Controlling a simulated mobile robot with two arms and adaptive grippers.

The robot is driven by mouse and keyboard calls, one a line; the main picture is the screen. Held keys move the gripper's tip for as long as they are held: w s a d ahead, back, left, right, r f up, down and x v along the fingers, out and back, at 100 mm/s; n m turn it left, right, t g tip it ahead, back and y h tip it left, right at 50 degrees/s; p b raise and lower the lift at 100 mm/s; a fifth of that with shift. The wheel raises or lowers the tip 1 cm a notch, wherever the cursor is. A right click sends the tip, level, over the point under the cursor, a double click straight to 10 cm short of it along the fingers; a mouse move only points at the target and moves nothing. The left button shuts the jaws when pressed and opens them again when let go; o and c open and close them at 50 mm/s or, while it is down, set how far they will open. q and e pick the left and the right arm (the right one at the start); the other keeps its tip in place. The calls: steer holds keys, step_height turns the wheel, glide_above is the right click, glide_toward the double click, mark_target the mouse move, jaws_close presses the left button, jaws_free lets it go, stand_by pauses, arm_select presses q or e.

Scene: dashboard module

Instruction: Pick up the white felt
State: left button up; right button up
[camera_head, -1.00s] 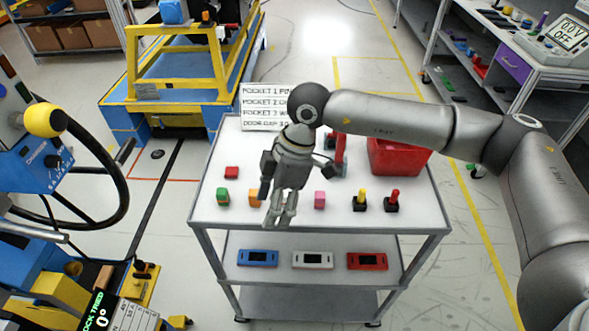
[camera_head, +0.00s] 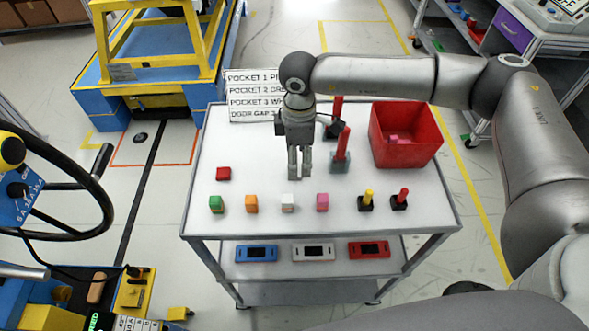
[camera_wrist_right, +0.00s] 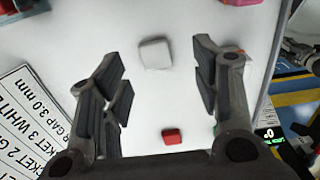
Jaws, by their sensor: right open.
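The white felt (camera_head: 287,202) is a small white block on the white top of the cart, in a row between an orange and a pink block. In the right wrist view the white block (camera_wrist_right: 155,54) lies between and beyond my fingers. My right gripper (camera_head: 299,175) points down over the cart top, behind the white block in the head view. It is open and empty, fingers spread apart in the wrist view (camera_wrist_right: 160,95). It appears apart from the block. My left gripper is not in view.
Green (camera_head: 216,204), orange (camera_head: 251,204), pink (camera_head: 322,202) and red (camera_head: 223,173) blocks lie nearby. Yellow (camera_head: 367,200) and red (camera_head: 400,199) pegs stand at right. A red bin (camera_head: 406,150), a red upright tool (camera_head: 341,150) and a sign (camera_head: 250,90) stand behind.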

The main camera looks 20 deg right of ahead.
steer(key=shift+w+f, duration=0.15)
steer(key=shift+f, duration=0.2)
steer(key=f, duration=0.1)
steer(key=f+p, duration=0.2)
steer(key=shift+w+a+f, duration=0.1)
steer(key=shift+w+f, duration=0.15)
steer(key=shift+f, duration=0.65)
steer(key=shift+c, duration=1)
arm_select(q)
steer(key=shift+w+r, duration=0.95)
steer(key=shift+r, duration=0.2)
arm_select(e)
steer(key=c, duration=0.6)
